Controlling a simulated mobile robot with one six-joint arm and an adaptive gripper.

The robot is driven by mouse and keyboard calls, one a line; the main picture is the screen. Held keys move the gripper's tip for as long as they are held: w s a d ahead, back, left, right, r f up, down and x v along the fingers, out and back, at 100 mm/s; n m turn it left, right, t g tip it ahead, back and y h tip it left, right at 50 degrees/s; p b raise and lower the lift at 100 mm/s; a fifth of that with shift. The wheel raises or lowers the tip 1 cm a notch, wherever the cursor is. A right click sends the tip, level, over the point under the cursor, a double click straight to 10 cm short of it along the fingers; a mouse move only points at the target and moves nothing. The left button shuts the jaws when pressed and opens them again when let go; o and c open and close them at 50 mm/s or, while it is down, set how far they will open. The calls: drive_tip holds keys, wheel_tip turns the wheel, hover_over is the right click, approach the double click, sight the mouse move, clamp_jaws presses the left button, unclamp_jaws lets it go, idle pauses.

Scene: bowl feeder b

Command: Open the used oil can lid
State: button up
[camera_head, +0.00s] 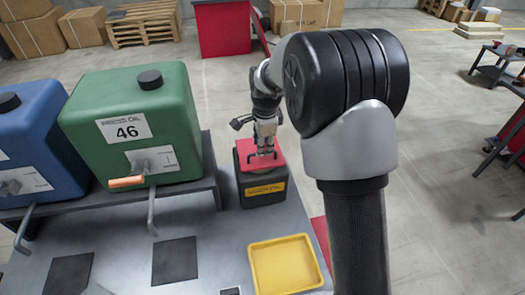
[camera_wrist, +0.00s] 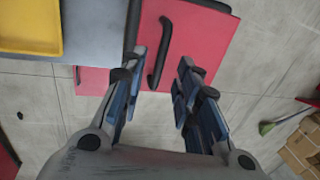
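The used oil can (camera_head: 262,190) is a dark box with a yellow label, at the right of the bench. Its red lid (camera_head: 246,152) lies on top; the lid also fills the upper middle of the wrist view (camera_wrist: 205,40). A black bar handle (camera_wrist: 161,52) stands on the lid. My gripper (camera_head: 264,150) points down over the lid. In the wrist view my gripper (camera_wrist: 161,62) is open, its fingertips apart on either side of the handle. I cannot tell whether a finger touches the handle or lid.
A green oil tank (camera_head: 135,125) labelled 46 and a blue tank (camera_head: 35,140) stand left of the can. A yellow tray (camera_head: 255,268) lies in front of it, also visible in the wrist view (camera_wrist: 58,30). A red cabinet (camera_head: 222,28) stands behind.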

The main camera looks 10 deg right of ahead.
drive_tip(key=shift+w+f, duration=0.15)
drive_tip(key=shift+f, duration=0.55)
drive_tip(key=shift+w+f, duration=0.15)
drive_tip(key=shift+f, duration=0.55)
clamp_jaws()
